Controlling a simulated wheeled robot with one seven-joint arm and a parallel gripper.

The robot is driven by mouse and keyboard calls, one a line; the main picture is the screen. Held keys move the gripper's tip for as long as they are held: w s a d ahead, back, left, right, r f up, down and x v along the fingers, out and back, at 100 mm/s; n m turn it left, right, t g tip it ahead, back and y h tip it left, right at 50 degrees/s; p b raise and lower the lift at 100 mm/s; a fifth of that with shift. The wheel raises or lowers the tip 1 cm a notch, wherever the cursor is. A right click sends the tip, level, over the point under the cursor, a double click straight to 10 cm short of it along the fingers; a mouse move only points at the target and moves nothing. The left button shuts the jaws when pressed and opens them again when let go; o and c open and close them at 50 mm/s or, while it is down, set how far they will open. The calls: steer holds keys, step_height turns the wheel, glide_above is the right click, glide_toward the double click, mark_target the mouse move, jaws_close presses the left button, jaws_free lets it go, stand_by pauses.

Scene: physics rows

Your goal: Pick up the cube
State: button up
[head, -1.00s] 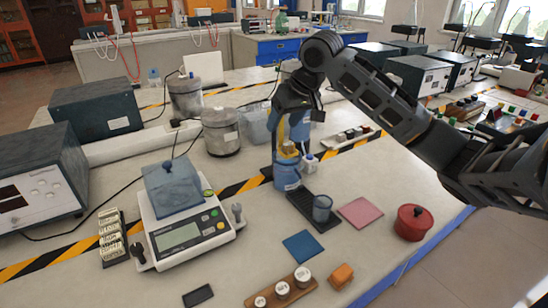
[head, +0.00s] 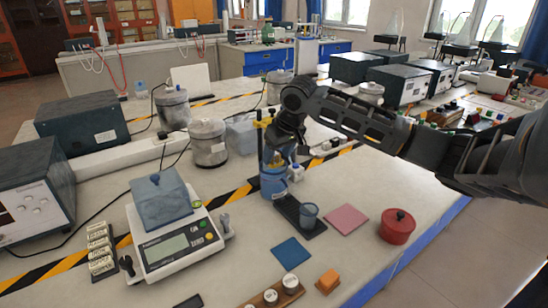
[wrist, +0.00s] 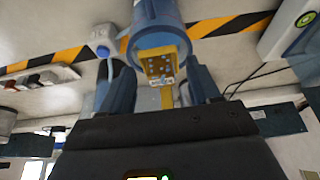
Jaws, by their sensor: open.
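A small orange cube (head: 328,281) lies on the table near its front edge, right of a wooden rack with white-topped pieces. My gripper (head: 278,155) is well behind the cube, up by a blue cylindrical holder (head: 272,182) with yellow parts. In the wrist view my gripper (wrist: 158,80) has its two dark fingers apart, with the blue holder (wrist: 152,18) and its yellow plate showing beyond them. I cannot tell whether the fingers touch the holder. The cube does not show in the wrist view.
Near the cube are the wooden rack (head: 273,295), a blue square (head: 291,253), a pink square (head: 347,219) and a red lidded pot (head: 397,227). A balance (head: 172,248) stands at left.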

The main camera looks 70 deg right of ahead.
jaws_close()
stand_by(0.6)
